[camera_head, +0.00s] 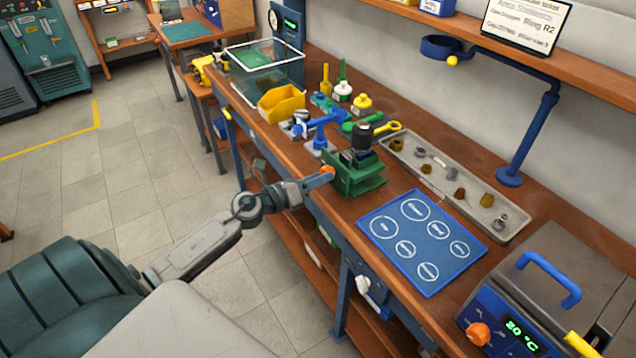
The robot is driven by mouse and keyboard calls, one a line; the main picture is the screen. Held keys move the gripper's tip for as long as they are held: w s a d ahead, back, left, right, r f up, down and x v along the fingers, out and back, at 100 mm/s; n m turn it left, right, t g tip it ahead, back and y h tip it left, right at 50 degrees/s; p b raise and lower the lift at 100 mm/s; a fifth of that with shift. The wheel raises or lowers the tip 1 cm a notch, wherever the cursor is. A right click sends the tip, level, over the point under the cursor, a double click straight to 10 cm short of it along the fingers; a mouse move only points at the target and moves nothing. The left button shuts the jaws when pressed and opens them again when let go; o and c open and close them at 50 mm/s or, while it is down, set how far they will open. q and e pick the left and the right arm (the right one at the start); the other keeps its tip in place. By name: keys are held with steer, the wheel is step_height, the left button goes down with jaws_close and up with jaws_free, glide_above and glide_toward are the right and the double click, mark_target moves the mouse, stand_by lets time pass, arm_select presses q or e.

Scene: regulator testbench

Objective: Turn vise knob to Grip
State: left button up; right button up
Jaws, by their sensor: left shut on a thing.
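The green vise (347,185) stands at the front edge of the wooden bench, with a dark cylindrical part (362,137) upright in it. An orange knob (327,172) is on the vise's left side, facing the aisle. My left gripper (318,179) reaches in from the left and is shut on the orange knob. The fingers partly cover the knob, and any marking for its setting is too small to read. My right gripper is not in view.
A blue mat (382,263) with white circles lies right of the vise. Behind it is a grey tray (470,203) of small parts. A blue clamp stand (322,130), a yellow bin (281,104) and bottles stand farther back. A heater box (545,290) is at lower right.

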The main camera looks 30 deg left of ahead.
arm_select(q)
steer(key=m+b, duration=0.1)
steer(key=m, duration=0.2)
steer(key=shift+m+b, duration=0.3)
steer(key=shift+r+m, duration=0.15)
steer(key=shift+m, duration=0.45)
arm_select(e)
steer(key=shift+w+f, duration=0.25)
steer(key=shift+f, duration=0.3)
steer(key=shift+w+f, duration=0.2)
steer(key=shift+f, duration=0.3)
arm_select(q)
steer(key=shift+w, duration=0.1)
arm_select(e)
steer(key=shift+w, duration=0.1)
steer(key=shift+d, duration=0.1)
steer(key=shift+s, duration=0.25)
arm_select(q)
steer(key=o, duration=1)
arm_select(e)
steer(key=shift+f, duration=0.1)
arm_select(q)
steer(key=shift+b, duration=0.3)
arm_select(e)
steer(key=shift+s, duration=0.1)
